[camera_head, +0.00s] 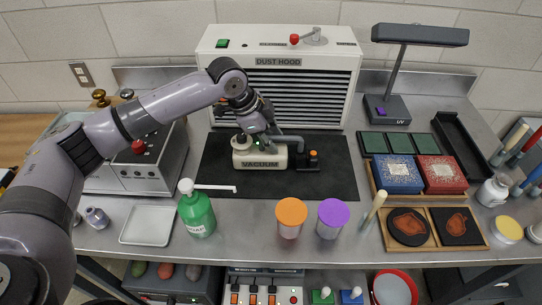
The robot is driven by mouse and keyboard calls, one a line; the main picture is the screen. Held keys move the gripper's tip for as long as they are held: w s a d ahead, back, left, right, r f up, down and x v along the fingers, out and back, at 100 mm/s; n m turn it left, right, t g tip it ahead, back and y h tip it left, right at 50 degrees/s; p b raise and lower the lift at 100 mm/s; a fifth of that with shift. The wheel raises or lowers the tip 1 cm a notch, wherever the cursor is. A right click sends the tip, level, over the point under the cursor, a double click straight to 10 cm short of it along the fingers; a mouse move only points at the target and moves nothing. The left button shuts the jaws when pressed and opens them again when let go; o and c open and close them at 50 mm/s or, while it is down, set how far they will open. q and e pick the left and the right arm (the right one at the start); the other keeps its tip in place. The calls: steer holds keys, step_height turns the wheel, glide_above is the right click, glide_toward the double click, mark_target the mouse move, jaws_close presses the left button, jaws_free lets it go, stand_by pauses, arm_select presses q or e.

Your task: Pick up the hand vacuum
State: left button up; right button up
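The hand vacuum (245,161) has a cream body with a dark "VACUUM" label, and lies on a black mat (338,184) in front of the dust hood. A grey tube or handle runs along its top to a dark part with an orange button at its right end. My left gripper (266,141) comes down from the upper left and is right over the top of the vacuum. Its fingers overlap the vacuum's top, and I cannot tell whether they are closed on it. My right gripper is out of view.
The white dust hood (279,62) stands close behind. A green pump bottle (197,214) with a long spout, an orange-lidded jar (290,216) and a purple-lidded jar (332,218) stand in front. A UV lamp (388,107) and boxes are on the right. The mat's right part is clear.

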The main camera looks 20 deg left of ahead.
arm_select(q)
jaws_close()
stand_by(0.8)
